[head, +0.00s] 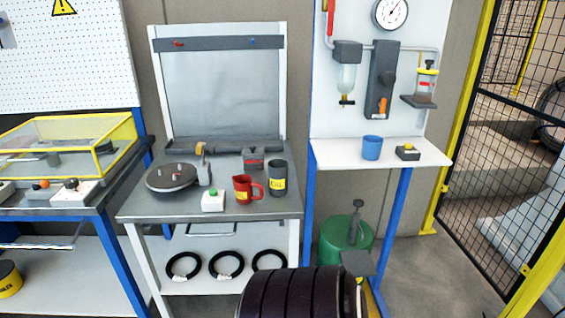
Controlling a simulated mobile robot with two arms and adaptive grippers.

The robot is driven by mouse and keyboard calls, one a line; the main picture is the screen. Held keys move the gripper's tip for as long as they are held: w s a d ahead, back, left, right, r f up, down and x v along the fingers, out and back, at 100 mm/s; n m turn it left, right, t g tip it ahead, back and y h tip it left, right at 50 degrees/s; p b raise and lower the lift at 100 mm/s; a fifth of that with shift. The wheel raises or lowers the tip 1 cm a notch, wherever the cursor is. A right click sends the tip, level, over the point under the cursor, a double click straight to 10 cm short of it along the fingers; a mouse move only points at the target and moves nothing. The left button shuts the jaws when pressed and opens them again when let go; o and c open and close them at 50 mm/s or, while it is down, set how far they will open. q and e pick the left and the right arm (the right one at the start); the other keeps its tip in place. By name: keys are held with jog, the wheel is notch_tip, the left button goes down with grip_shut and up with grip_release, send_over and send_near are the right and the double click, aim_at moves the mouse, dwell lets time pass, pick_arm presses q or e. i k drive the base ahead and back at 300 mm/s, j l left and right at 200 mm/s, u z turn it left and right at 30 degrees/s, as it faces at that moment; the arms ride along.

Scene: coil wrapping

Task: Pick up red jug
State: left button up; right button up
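The red jug (244,189) stands upright on the grey top of the middle workbench (144,209), near its front right. It has a yellow label, and its handle points right. A dark grey cup (278,177) with a yellow label stands close to its right, just behind the handle. Neither of my grippers shows in the head view.
A round dark turntable (172,177) is farther left, and a small red-and-grey device (253,158) behind. A blue cup (372,148) stands on the right shelf. A large black ribbed cylinder (295,295) fills the bottom foreground.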

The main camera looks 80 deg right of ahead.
aim_at(242, 185)
jog(key=z, duration=2.3)
